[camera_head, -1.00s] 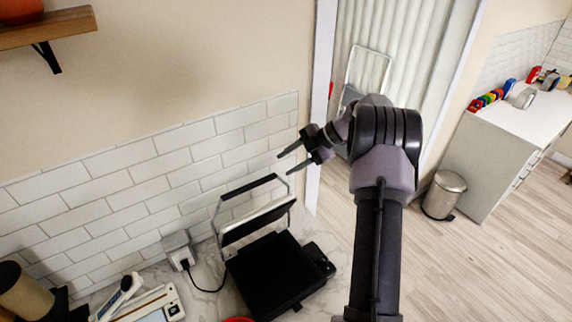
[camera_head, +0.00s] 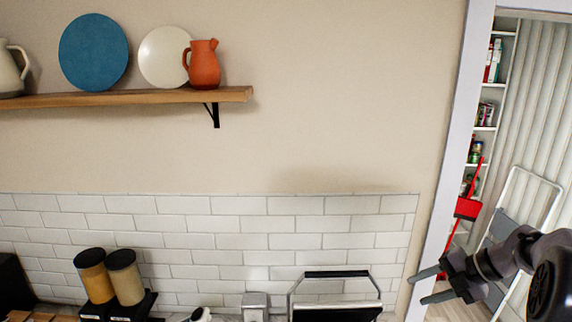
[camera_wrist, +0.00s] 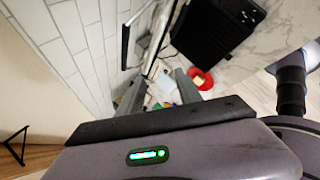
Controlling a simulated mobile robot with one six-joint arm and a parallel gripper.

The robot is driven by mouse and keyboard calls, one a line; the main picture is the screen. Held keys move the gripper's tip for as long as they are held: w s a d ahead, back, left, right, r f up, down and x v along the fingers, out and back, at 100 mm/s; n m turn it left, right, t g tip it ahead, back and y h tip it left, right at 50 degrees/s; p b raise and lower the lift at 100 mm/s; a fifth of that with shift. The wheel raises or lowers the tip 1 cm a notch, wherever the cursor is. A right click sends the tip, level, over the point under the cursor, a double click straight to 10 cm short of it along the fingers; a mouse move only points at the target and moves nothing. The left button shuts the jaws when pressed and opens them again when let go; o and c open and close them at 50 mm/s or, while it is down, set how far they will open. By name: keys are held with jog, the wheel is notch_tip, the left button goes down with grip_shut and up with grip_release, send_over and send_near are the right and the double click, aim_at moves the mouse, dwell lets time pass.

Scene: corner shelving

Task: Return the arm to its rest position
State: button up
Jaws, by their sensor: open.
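My gripper (camera_head: 431,286) is at the lower right of the head view, in front of the door frame, its two fingers apart and pointing left. Nothing is between the fingers. In the wrist view the gripper's fingers (camera_wrist: 160,90) point down along the tiled wall toward the counter. My arm reaches in from the right edge of the head view, and most of it is outside the picture.
A black contact grill (camera_head: 335,312) with its lid raised stands below. A wooden shelf (camera_head: 150,98) holds a blue plate (camera_head: 93,52), a white plate (camera_head: 163,57) and an orange jug (camera_head: 204,65). Two canisters (camera_head: 110,275) stand lower left. A doorway is at right.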

jog(key=a+f+n+h+b, duration=0.1)
jog(key=a+f+n+b, duration=0.1)
jog(key=a+n+b, duration=0.45)
jog(key=s+a+f+n+h+b, duration=0.3)
jog(key=s+a+f+n+b, duration=0.7)
jog(key=s+a+n+b, duration=0.55)
jog(key=s+a+f+n+t+h+b, duration=0.1)
jog(key=s+a+f+n+b, duration=0.1)
jog(key=s+f+n+b, duration=1)
notch_tip(320, 180, down, 3)
jog(key=s+n, duration=0.2)
jog(key=n, duration=0.5)
jog(key=shift+a, duration=0.35)
